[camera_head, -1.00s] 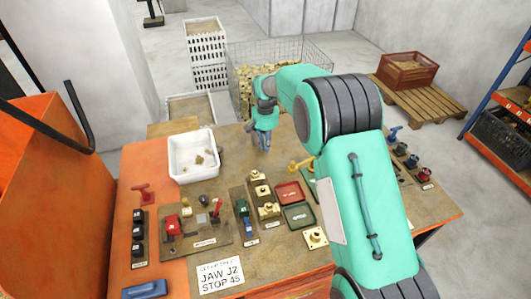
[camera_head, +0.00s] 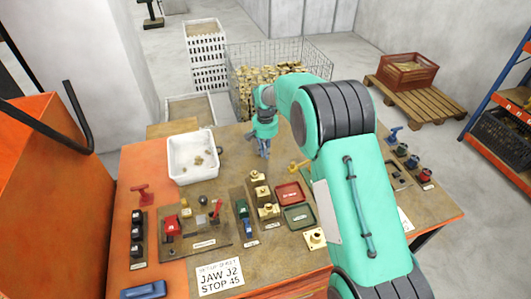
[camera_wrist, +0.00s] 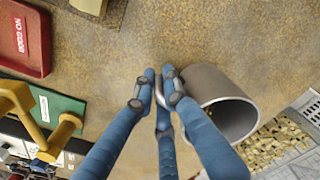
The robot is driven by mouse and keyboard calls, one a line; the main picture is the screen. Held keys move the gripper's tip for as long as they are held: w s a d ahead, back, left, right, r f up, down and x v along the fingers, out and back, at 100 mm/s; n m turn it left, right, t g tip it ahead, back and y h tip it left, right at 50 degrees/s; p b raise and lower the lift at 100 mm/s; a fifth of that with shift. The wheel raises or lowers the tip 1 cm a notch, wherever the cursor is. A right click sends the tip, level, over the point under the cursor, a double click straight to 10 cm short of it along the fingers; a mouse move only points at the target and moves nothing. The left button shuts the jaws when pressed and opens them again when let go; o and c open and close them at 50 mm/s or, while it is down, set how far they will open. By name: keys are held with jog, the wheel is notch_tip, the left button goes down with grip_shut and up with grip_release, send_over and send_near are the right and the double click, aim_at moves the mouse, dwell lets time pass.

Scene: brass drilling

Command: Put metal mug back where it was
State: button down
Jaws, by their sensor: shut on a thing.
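The metal mug (camera_wrist: 205,82) is a plain grey cylinder in the wrist view, its open mouth facing the lower right. My gripper (camera_wrist: 163,88) has blue fingers closed around the mug's handle, on the left side of the mug. In the head view my gripper (camera_head: 264,153) points down over the back middle of the workbench (camera_head: 225,138). The mug is mostly hidden there behind my gripper. I cannot tell whether the mug touches the bench top.
A white bin (camera_head: 193,172) stands left of my gripper. Brass parts (camera_head: 262,193), a red tray (camera_head: 290,194) and a green tray (camera_head: 299,217) lie in front. A wire basket of brass pieces (camera_head: 270,82) stands behind the bench. The bench around my gripper is mostly clear.

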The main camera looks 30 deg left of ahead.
jog(key=c, duration=1.8)
grip_release()
jog(key=shift+f, duration=0.1)
notch_tip(320, 180, up, 12)
jog(key=shift+s+r+p, duration=0.1)
jog(key=shift+p, duration=1)
jog(key=shift+r, duration=0.1)
